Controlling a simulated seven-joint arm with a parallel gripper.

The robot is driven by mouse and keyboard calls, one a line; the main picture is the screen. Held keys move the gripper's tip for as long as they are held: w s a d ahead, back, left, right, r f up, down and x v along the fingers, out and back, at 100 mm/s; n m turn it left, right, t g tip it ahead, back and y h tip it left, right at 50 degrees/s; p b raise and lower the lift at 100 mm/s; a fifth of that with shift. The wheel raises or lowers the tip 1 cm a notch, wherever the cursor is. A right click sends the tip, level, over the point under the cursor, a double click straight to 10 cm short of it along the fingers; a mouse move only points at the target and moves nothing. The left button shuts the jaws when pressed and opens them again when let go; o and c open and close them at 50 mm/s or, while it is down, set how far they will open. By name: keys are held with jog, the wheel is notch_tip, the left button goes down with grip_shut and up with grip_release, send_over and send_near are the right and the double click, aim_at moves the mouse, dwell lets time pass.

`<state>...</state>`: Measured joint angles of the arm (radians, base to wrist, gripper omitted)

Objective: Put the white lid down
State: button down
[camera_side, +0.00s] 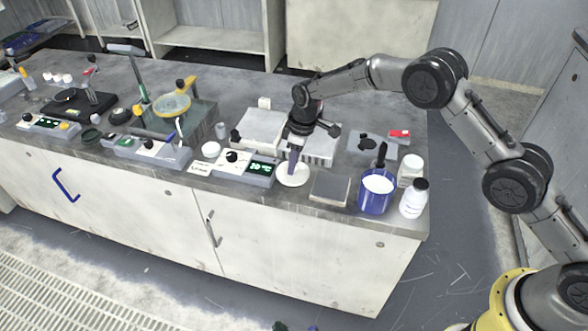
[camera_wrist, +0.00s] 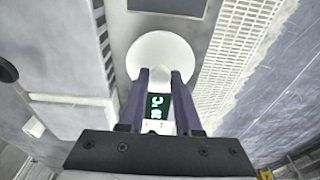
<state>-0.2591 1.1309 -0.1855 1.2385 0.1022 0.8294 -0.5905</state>
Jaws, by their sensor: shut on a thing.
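The white lid (camera_side: 294,176) is a round, flat disc near the front edge of the bench, between a control box and a grey square plate. My gripper (camera_side: 293,165) points down over it and is shut on it. In the wrist view the lid (camera_wrist: 161,52) shows as a white disc just past the tips of the two dark purple fingers (camera_wrist: 161,74). The fingertips hide part of its near side. I cannot tell whether the lid touches the bench or is just above it.
The control box (camera_side: 232,168) with a green display stands left of the lid, the grey square plate (camera_side: 330,188) right. Further right are a blue pot (camera_side: 374,204) with a dark handle, a white bottle (camera_side: 413,201) and a white jar (camera_side: 410,169). White blocks (camera_side: 262,126) lie behind.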

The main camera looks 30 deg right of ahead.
aim_at(300, 173)
jog(key=shift+f, duration=1.5)
jog(key=shift+f, duration=0.1)
jog(key=c, duration=0.6)
grip_release()
notch_tip(300, 173, up, 12)
jog(key=s+d, duration=0.1)
jog(key=shift+s+d, duration=0.15)
jog(key=shift+s, duration=0.05)
